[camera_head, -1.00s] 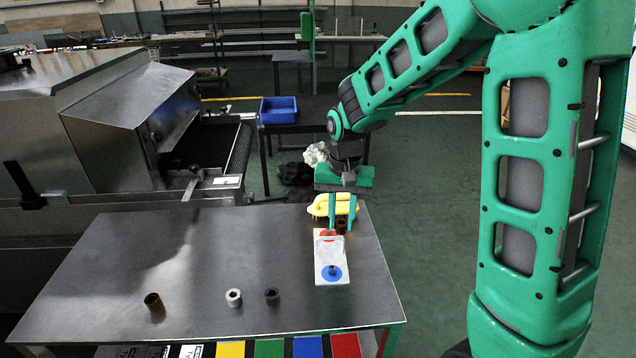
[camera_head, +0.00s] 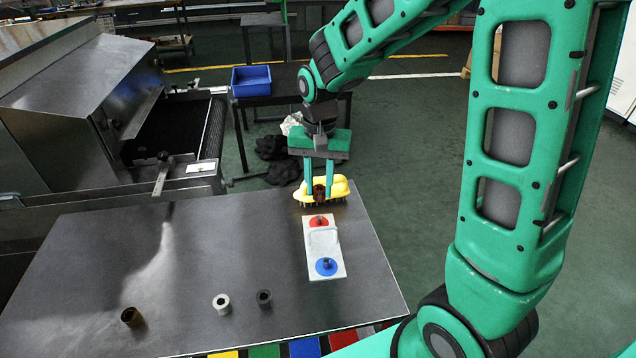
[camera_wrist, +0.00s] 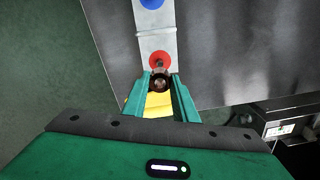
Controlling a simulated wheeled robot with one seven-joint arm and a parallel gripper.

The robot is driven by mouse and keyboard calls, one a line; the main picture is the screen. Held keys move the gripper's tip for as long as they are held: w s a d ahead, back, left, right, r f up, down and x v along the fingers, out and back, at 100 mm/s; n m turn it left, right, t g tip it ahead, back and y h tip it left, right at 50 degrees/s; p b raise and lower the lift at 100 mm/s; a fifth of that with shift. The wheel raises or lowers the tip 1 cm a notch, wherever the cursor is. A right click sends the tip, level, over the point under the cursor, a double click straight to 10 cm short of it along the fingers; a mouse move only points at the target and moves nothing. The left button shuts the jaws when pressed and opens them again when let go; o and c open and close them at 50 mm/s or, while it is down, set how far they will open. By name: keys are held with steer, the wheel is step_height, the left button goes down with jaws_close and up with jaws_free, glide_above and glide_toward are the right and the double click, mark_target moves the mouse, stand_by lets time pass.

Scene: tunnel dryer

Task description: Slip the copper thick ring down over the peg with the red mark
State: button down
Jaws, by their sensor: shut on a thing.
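My gripper (camera_head: 319,196) is shut on the copper thick ring (camera_head: 320,188), which sits between the green fingertips. In the head view the ring shows just behind the peg with the red mark (camera_head: 319,221). In the wrist view the ring (camera_wrist: 161,83) is between the fingertips, close to the red mark (camera_wrist: 160,58) but not centred over it. The ring's height above the white board (camera_head: 310,246) is hard to tell. The board's other peg, with a blue mark (camera_head: 326,267), stands bare at its near end.
A yellow brush-like thing (camera_head: 341,189) lies right behind the fingers. A brown ring (camera_head: 131,317), a pale ring (camera_head: 221,304) and a dark ring (camera_head: 264,298) stand on the metal table (camera_head: 180,260). The table's left middle is clear.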

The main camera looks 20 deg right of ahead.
glide_above(319, 217)
steer(key=shift+w+f, duration=0.15)
steer(key=shift+f, duration=2.7)
steer(key=shift+f, duration=1.8)
steer(key=c, duration=1.4)
jaws_free()
steer(key=shift+o, duration=0.2)
step_height(319, 217, up, 11)
steer(key=shift+f, duration=0.15)
